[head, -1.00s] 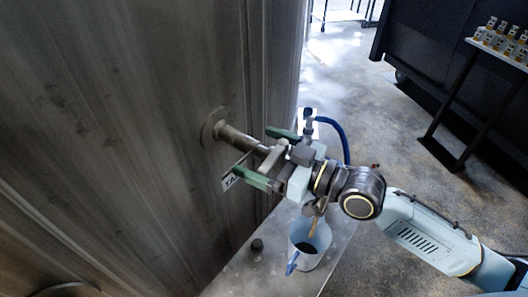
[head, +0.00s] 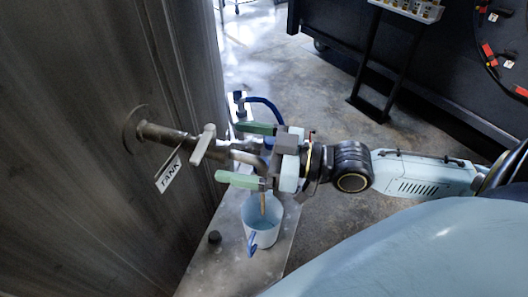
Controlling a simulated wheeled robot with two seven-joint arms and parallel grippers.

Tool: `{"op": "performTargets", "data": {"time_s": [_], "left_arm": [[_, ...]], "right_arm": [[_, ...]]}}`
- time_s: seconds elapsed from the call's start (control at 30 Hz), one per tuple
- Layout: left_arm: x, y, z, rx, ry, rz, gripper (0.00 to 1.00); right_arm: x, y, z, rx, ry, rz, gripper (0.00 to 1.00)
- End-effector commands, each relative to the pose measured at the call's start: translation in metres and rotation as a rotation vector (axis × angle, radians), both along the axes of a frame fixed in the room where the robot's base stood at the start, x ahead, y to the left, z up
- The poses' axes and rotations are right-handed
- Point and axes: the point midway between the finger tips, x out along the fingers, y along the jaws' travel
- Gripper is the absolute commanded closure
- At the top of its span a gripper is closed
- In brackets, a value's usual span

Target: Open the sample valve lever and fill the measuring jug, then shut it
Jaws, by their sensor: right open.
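A pipe (head: 165,134) comes out of the grey tank wall, with a pale lever (head: 203,145) standing across it. My right gripper (head: 230,152) is open, its two green fingers on either side of the pipe's outer end. The lever is just left of the fingertips and apart from them. The measuring jug (head: 262,232), pale with a blue handle, stands upright below the gripper. A thin brown strip, which looks like a liquid stream, runs down into its mouth. The gripper hides the outlet, and the fill level is unclear. My left gripper is not in view.
A TANK tag (head: 169,173) hangs by the pipe. A blue hose (head: 265,102) curves behind the gripper. A rack of bottles (head: 415,8) stands back right. The floor between is clear.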

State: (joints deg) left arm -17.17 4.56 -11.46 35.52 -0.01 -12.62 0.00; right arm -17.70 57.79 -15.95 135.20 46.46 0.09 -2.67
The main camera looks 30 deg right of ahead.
Motion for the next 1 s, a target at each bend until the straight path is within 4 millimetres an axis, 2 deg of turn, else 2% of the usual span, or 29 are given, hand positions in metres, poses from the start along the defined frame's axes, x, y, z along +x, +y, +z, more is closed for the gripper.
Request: {"op": "performTargets", "data": {"time_s": [0.1, 0.33, 0.83, 0.93, 1.0], "left_arm": [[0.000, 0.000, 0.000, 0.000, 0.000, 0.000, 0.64], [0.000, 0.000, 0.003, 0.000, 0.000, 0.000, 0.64], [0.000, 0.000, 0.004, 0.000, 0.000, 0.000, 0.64], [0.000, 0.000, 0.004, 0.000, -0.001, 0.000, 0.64], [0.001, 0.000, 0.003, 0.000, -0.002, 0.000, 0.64]], "right_arm": [[-0.012, -0.009, 0.000, -0.003, 0.003, 0.006, 0.00], [-0.024, -0.023, 0.000, -0.001, 0.002, 0.001, 0.00], [-0.029, -0.028, 0.001, 0.001, -0.001, 0.003, 0.00], [-0.027, -0.030, -0.002, -0.003, 0.000, -0.006, 0.13], [-0.020, -0.039, -0.013, -0.020, 0.006, -0.037, 0.22]]}}
